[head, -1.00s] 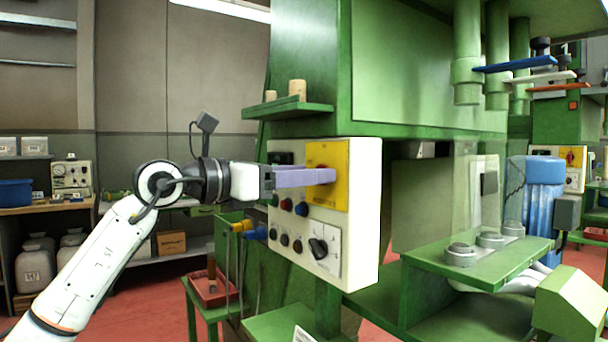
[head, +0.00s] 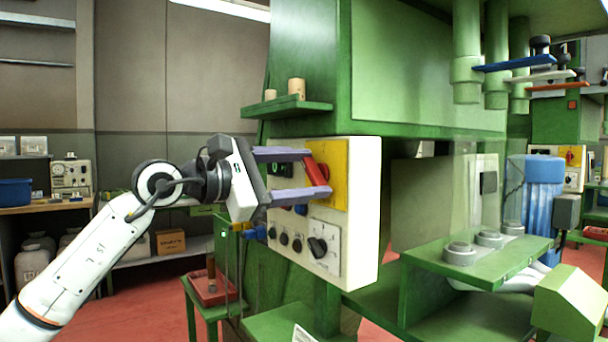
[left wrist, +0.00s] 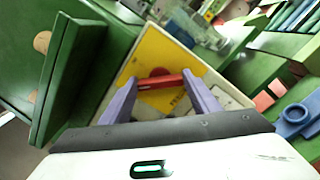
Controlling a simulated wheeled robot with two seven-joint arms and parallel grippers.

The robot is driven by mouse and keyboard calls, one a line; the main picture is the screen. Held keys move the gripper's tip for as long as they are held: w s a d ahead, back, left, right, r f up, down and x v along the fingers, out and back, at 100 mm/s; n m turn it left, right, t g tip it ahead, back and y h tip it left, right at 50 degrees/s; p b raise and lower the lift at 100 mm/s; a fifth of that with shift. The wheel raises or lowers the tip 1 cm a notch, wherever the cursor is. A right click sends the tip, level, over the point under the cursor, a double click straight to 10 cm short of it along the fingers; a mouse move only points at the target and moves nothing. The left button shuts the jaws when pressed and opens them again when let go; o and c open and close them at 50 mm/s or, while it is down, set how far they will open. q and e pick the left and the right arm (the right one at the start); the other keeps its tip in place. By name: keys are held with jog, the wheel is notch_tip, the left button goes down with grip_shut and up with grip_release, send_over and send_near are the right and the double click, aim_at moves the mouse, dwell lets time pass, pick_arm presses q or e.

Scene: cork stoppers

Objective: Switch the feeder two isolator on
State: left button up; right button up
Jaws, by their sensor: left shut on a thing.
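The isolator is a red handle (head: 316,171) on a yellow plate (head: 340,178) at the upper right of a white control box (head: 365,200). My left gripper (head: 317,173) is shut on the red handle, one lilac finger above and one below. The handle stands steeply, slanting slightly from upper left to lower right. In the left wrist view the red handle (left wrist: 160,82) spans between both fingers, before the yellow plate (left wrist: 158,55). Any feeder lettering is too small or hidden to read.
Below the plate are push buttons and a black rotary knob (head: 318,247). A green shelf with corks (head: 296,88) juts out above the box. A clear guard and green machine table (head: 480,262) stand at right. A red tray (head: 212,288) stands lower left.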

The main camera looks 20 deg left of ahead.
pick_arm(q)
jog(key=m, duration=0.4)
jog(key=shift+m, duration=0.3)
jog(key=shift+f+m, duration=0.1)
jog(key=shift+m, duration=1.8)
jog(key=o, duration=1)
jog(key=shift+o, duration=0.2)
jog(key=shift+s+b, duration=0.1)
jog(key=shift+b, duration=0.2)
jog(key=b+v, duration=0.2)
jog(key=v, duration=0.8)
